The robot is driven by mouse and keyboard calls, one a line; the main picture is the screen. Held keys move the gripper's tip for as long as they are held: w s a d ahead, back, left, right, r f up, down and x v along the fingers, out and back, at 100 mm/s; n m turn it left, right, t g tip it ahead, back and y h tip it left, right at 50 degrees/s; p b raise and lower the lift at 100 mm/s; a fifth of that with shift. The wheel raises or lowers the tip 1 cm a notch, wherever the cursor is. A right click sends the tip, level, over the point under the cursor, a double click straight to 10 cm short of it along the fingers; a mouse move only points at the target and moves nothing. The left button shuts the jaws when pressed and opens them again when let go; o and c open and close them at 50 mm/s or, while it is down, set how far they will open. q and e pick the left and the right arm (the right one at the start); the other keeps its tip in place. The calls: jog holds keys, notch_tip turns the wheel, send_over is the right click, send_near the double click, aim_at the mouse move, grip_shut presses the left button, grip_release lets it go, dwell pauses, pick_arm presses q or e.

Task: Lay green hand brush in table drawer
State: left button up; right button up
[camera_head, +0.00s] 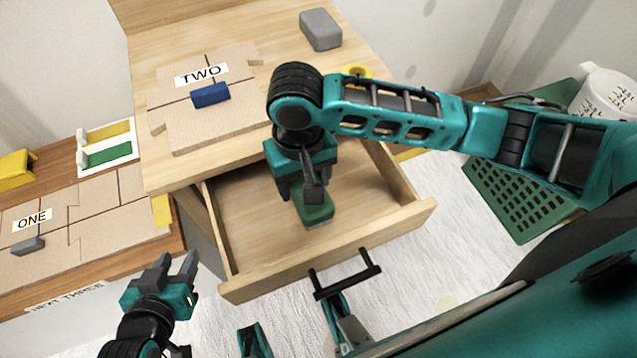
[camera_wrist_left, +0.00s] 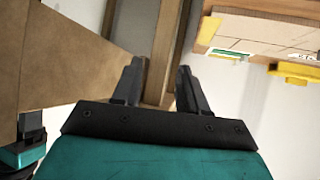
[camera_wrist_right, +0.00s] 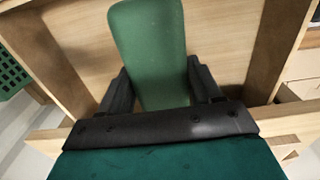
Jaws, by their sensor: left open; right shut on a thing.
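The green hand brush (camera_head: 316,213) is at the open table drawer (camera_head: 262,221), over its floor, in the head view. My right gripper (camera_head: 302,190) points down into the drawer and is shut on the brush. In the right wrist view the brush (camera_wrist_right: 152,50) extends from between the fingers (camera_wrist_right: 160,95) over the wooden drawer floor. I cannot tell whether the brush touches the floor. My left gripper (camera_head: 178,268) is open and empty, outside the drawer's left side. In the left wrist view its two fingers (camera_wrist_left: 158,88) are apart beside a wooden edge.
The drawer front has a black handle (camera_head: 345,281). On the table lie a board labelled TWO with a blue block (camera_head: 210,95), and a grey block (camera_head: 320,29). A lower table at left holds a board labelled ONE (camera_head: 90,215). A green perforated crate (camera_head: 520,190) stands right.

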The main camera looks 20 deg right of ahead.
notch_tip(320, 180, down, 4)
jog(key=shift+f+b, duration=0.1)
jog(key=shift+b, duration=0.35)
jog(key=shift+w+d+f, duration=0.1)
jog(key=shift+w+d, duration=0.05)
jog(key=shift+d, duration=0.05)
jog(key=d, duration=0.2)
jog(key=w+d+b, duration=0.1)
jog(key=shift+w+d, duration=0.2)
jog(key=shift+d, duration=0.2)
jog(key=shift+s+a+f+b, duration=0.15)
jog(key=shift+f+b, duration=0.15)
jog(key=shift+f, duration=0.25)
pick_arm(q)
jog(key=shift+w+f, duration=0.25)
jog(key=shift+f, duration=0.3)
jog(key=shift+w+f, duration=0.25)
jog(key=shift+f, duration=0.25)
pick_arm(e)
jog(key=o, duration=1.1)
jog(key=shift+f, duration=0.1)
pick_arm(q)
jog(key=shift+d+r, duration=0.1)
